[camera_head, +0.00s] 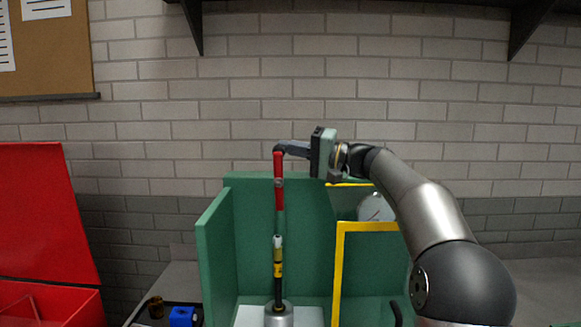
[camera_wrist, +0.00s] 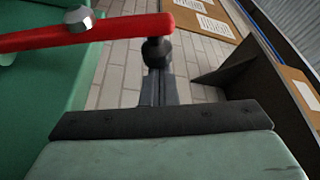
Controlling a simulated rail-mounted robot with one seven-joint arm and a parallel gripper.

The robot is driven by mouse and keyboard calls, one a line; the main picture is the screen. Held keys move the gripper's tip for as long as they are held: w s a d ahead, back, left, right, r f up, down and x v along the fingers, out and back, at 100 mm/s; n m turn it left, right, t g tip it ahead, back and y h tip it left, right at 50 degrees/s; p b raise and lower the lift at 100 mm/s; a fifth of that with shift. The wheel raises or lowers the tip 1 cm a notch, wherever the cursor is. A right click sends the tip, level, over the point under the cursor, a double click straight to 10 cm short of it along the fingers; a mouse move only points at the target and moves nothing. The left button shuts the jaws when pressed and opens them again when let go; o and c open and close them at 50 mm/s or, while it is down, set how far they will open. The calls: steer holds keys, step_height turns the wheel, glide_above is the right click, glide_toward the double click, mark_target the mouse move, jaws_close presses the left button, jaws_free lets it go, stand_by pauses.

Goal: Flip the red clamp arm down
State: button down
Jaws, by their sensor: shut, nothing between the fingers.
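The red clamp arm (camera_head: 279,180) stands upright in the head view, above a black and yellow rod (camera_head: 278,262) on a grey cylindrical base (camera_head: 278,315). In the wrist view the red arm (camera_wrist: 95,32) runs across the upper left, with a grey bolt head (camera_wrist: 78,18) on it. My gripper (camera_head: 281,149) is shut and empty, with its fingertips at the top end of the red arm. In the wrist view the fingertips (camera_wrist: 157,50) overlap the red arm's end; I cannot tell whether they touch it.
A green housing (camera_head: 215,255) surrounds the clamp at the back and left. A yellow frame (camera_head: 338,270) and a round gauge (camera_head: 375,208) are at its right. A red toolbox (camera_head: 45,215) and a blue part (camera_head: 182,316) lie at the left. A shelf bracket (camera_head: 192,25) hangs above.

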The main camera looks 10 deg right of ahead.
steer(key=s+b, duration=0.3)
steer(key=shift+a+f+n+b, duration=0.3)
steer(key=shift+a+n, duration=0.1)
steer(key=shift+r, duration=0.1)
steer(key=shift+r+p, duration=0.25)
steer(key=shift+p, duration=0.1)
step_height(320, 180, up, 4)
steer(key=p, duration=0.3)
steer(key=b, duration=0.3)
glide_toward(281, 148)
steer(key=w+d, duration=0.1)
steer(key=w+d+r, duration=0.1)
steer(key=shift+d, duration=0.3)
